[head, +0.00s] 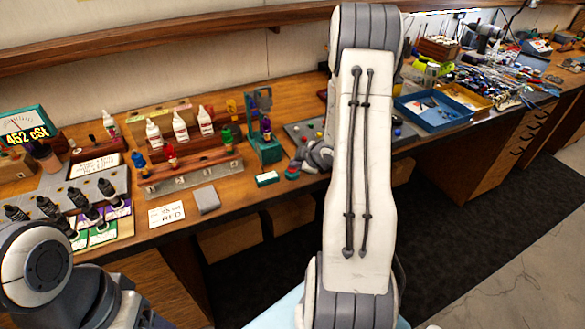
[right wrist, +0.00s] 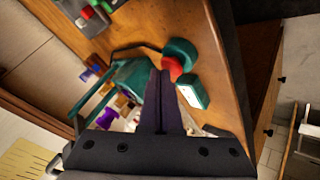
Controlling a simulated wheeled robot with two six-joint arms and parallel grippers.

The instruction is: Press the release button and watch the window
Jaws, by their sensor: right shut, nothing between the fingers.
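My right gripper (head: 298,165) reaches down to the bench's front edge in the head view, partly hidden by my forearm. In the right wrist view its dark fingers (right wrist: 163,74) are together and empty, with their tips right at a red button (right wrist: 173,69) on a round green base (right wrist: 180,50). I cannot tell whether they touch it. The red button also shows in the head view (head: 293,170), beside the gripper. A small green box with a pale face (head: 267,179) lies just left of it; it also shows in the right wrist view (right wrist: 190,92). My left gripper is out of view.
A teal stand (head: 264,148) stands behind the green box. A teal meter reading 452 cSt (head: 27,132) is at the far left. White bottles (head: 180,127), dark dropper bottles (head: 80,205) and a grey block (head: 206,199) are on the left. A blue tray (head: 430,111) is on the right.

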